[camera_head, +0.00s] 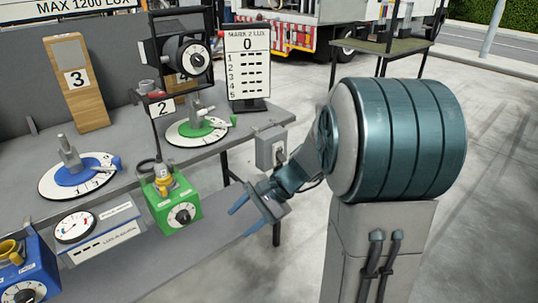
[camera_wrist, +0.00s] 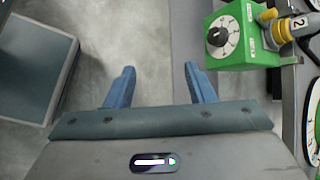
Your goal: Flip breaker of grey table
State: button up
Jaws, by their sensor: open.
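The grey table (camera_head: 235,134) stands at the left in the head view, with a grey breaker box (camera_head: 271,147) on its right end. A small dark lever shows on the front of the box; its exact position is too small to tell. My gripper (camera_head: 239,216) is open and empty, with blue fingers, in front of the table and below the breaker box. In the wrist view the two blue fingers (camera_wrist: 158,82) are spread apart over bare floor, with nothing between them. The breaker box cannot be made out in the wrist view.
A green box with a dial (camera_head: 174,208) stands on the lower shelf; it also shows in the wrist view (camera_wrist: 235,40). A blue box (camera_head: 28,268) is at the lower left. A "MARK 2 LUX" board (camera_head: 248,62) stands on the table.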

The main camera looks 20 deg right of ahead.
jog(key=w+d+f+m+t+y, duration=0.2)
jog(key=w+d+m+t, duration=0.1)
jog(key=w+d+m, duration=0.3)
jog(key=m+t+h+b, duration=0.2)
jog(key=m+t+h, duration=0.2)
jog(key=m+t, duration=0.9)
send_near(281, 158)
jog(key=w+a+m, duration=0.1)
jog(key=w+a, duration=0.1)
jog(key=w, duration=0.5)
jog(key=shift+w+g, duration=0.4)
jog(key=shift+a+f, duration=0.1)
jog(key=shift+a, duration=0.05)
jog(key=c, duration=1)
